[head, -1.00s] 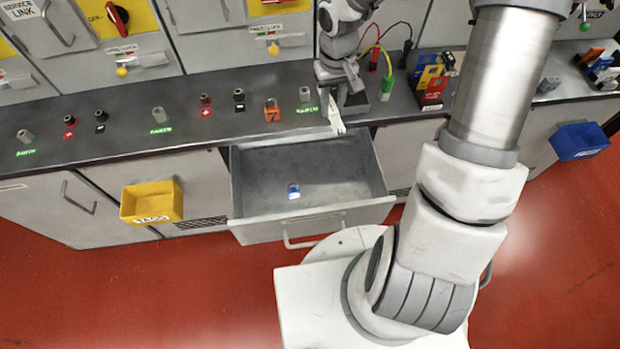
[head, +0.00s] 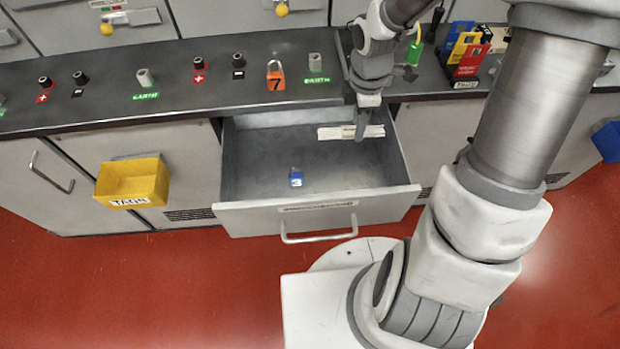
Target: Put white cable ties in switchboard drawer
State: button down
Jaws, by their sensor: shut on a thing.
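The white cable ties (head: 335,132) show as a pale, flat bundle at the back right of the open switchboard drawer (head: 255,218). My gripper (head: 361,136) points down over the right part of the drawer and is shut on the bundle. Part of the bundle is hidden behind the fingers. I cannot tell whether the bundle touches the drawer floor. The drawer is pulled out from under the grey counter, with its handle at the front.
A blue padlock marked 3 (head: 296,178) lies in the drawer. An orange padlock marked 7 (head: 275,76) stands on the counter (head: 120,65) among several terminals. A yellow bin (head: 132,182) hangs at left. A card holder (head: 466,60) stands right of my arm. The drawer's left half is mostly free.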

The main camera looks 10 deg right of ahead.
jog(key=b, duration=0.6)
send_over(348, 175)
notch_tip(348, 175, down, 9)
notch_tip(348, 175, down, 9)
jog(key=b, duration=0.4)
jog(key=shift+f, duration=0.1)
jog(key=shift+f, duration=0.2)
jog(key=c, duration=0.6)
grip_release()
jog(key=shift+c, duration=0.2)
jog(key=shift+r, duration=0.15)
notch_tip(348, 175, up, 12)
jog(key=p, duration=0.5)
